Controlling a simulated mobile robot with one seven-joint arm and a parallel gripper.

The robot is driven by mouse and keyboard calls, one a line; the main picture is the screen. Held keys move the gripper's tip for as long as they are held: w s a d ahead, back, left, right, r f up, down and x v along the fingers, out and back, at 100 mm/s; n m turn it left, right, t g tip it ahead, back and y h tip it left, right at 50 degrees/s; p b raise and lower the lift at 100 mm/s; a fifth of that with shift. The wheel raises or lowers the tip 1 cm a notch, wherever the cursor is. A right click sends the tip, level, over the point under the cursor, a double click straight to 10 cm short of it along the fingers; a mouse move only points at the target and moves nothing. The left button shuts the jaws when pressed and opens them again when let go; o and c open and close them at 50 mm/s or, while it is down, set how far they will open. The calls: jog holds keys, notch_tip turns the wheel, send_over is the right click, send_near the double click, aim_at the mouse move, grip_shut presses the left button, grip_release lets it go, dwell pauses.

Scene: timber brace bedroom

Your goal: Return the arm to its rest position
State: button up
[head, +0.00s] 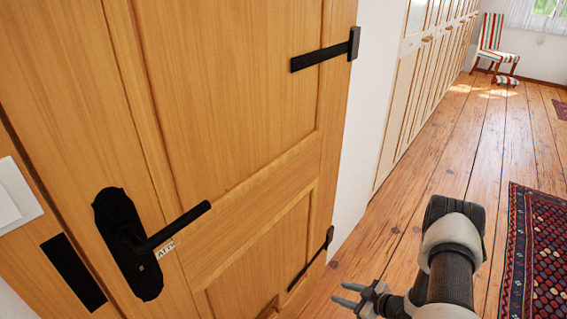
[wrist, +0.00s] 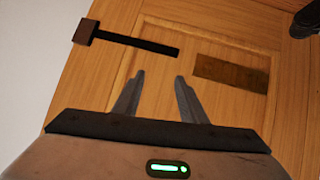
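My gripper (head: 357,295) is at the bottom of the head view, to the right of a wooden door, with its fingers pointing left toward the door. In the wrist view my gripper (wrist: 157,78) shows two grey fingers spread apart, with nothing between them. The gripper is open and empty. My arm is bent, with its elbow raised over the floor. The wooden door (head: 230,80) fills the left of the head view and also lies ahead of the fingers in the wrist view (wrist: 225,35). I cannot tell the exact gap between the fingertips and the door.
A black door handle (head: 175,228) sticks out from the door. Black hinges (head: 322,56) are on its right side. Pale cupboards (head: 415,85) line the wall. Plank floor (head: 450,150) is open toward a striped chair (head: 492,40). A patterned rug (head: 535,250) lies right.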

jog(key=w+d+r+h, duration=0.3)
jog(key=w+d+r, duration=0.2)
jog(key=w+r, duration=0.4)
jog(key=d+r+m+h, duration=0.3)
jog(key=r+m+h, duration=0.25)
jog(key=r, duration=2.15)
jog(key=s+a+r+m+g, duration=0.15)
jog(key=s+a+r, duration=0.25)
jog(key=s+r, duration=0.5)
jog(key=s+a+r+m, duration=0.35)
jog(key=s+r, duration=0.45)
jog(key=s, duration=0.3)
jog(key=s+a, duration=0.7)
jog(key=s, duration=0.5)
notch_tip(320, 180, up, 24)
jog(key=g+y+p, duration=0.1)
jog(key=p, duration=2.3)
jog(key=shift+s+r, duration=0.2)
jog(key=shift+s, duration=0.15)
jog(key=shift+a, duration=0.1)
